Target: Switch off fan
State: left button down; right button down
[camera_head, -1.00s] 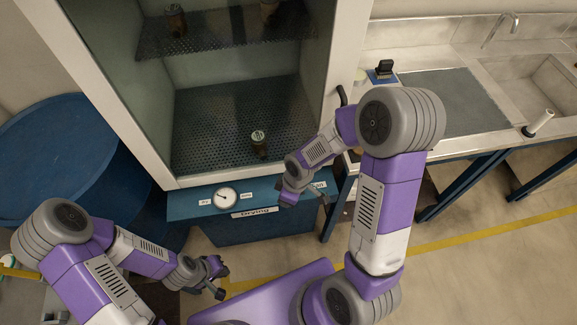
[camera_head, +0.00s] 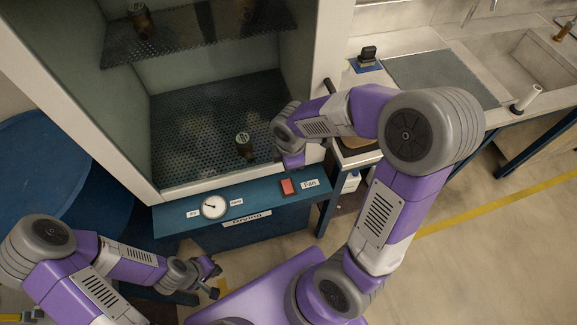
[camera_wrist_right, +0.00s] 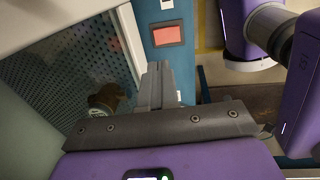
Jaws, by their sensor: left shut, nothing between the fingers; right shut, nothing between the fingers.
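The fan switch (camera_head: 287,187) is a red rectangular rocker on the blue front panel of the drying cabinet, beside a white "Fan" label (camera_head: 310,184). It also shows in the right wrist view as a red switch (camera_wrist_right: 167,35), uncovered. My right gripper (camera_head: 292,162) hangs just behind and above the switch, apart from it in the picture. Its shut, empty fingers (camera_wrist_right: 158,85) point toward the panel in the right wrist view. My left gripper (camera_head: 213,281) is shut and empty, low in front of the cabinet. Which way the rocker is tilted is too small to tell.
A round white dial (camera_head: 214,207) and a "Drying" label (camera_head: 247,219) are on the same panel. The open cabinet holds a small jar (camera_head: 244,145) on its perforated floor (camera_head: 190,150). A sink bench (camera_head: 440,80) stands right; a blue drum (camera_head: 40,170) stands left.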

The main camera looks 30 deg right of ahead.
aim_at(287, 183)
jog(key=f+b, duration=0.1)
jog(key=f, duration=0.3)
jog(key=w+f+b, duration=0.1)
jog(key=f, duration=0.3)
jog(key=f+b, duration=0.2)
jog(key=f, duration=0.1)
jog(key=shift+w+d+f, duration=0.15)
jog(key=shift+w+f, duration=0.1)
jog(key=shift+f, duration=0.15)
jog(key=shift+w+f, duration=0.1)
jog(key=shift+f, duration=0.2)
jog(key=shift+r, duration=0.1)
jog(key=shift+s, duration=0.25)
